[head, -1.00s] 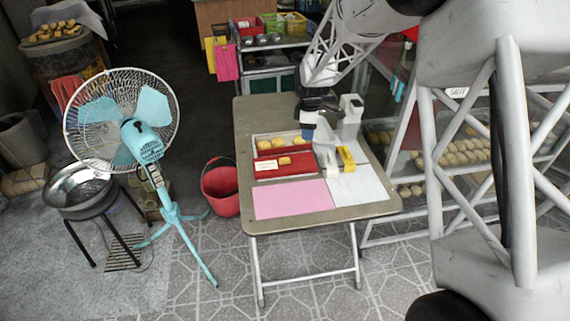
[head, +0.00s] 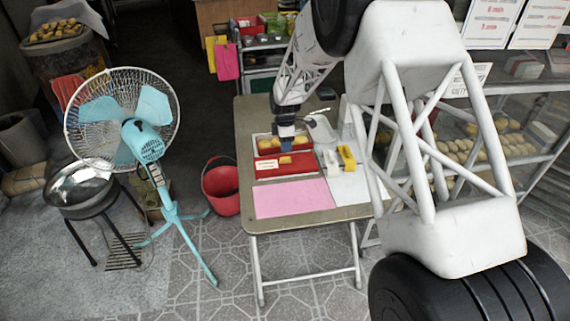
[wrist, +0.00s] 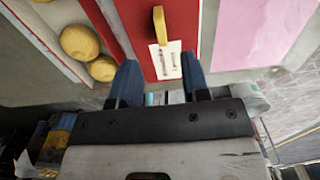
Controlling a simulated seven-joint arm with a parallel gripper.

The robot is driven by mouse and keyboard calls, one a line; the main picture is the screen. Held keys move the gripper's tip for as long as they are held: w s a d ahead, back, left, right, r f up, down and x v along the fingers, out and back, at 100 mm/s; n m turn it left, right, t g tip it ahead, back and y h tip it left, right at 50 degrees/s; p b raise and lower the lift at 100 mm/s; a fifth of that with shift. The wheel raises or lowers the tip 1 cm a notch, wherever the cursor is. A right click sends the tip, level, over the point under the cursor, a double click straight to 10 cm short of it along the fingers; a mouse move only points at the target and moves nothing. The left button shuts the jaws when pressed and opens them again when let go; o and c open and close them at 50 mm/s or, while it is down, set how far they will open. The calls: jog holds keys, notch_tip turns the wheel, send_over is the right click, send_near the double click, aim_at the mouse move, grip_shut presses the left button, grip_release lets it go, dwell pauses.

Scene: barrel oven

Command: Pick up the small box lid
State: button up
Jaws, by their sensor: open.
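The small box lid (head: 305,160) is a red panel with a yellow handle and a white label. It lies on the folding table, directly in front of a pale box (head: 257,146) of round yellow buns. In the wrist view the red lid (wrist: 142,30) runs up the middle, with its yellow handle (wrist: 159,27) and label (wrist: 168,62) in line with the gap between my fingers. My gripper (wrist: 160,82) is open and empty, its blue fingertips near the label end. In the head view my gripper (head: 287,146) is over the bun box, just behind the lid.
A pink sheet (head: 292,198) lies in front of the lid. A white and yellow device (head: 346,156) stands on a white sheet to the right. A turquoise fan (head: 142,140) and a red bucket (head: 221,187) stand left of the table.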

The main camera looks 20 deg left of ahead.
aim_at(285, 158)
jog(key=shift+f, duration=1.25)
jog(key=shift+f, duration=0.15)
jog(key=shift+f, duration=2.45)
jog(key=shift+c, duration=0.4)
grip_shut()
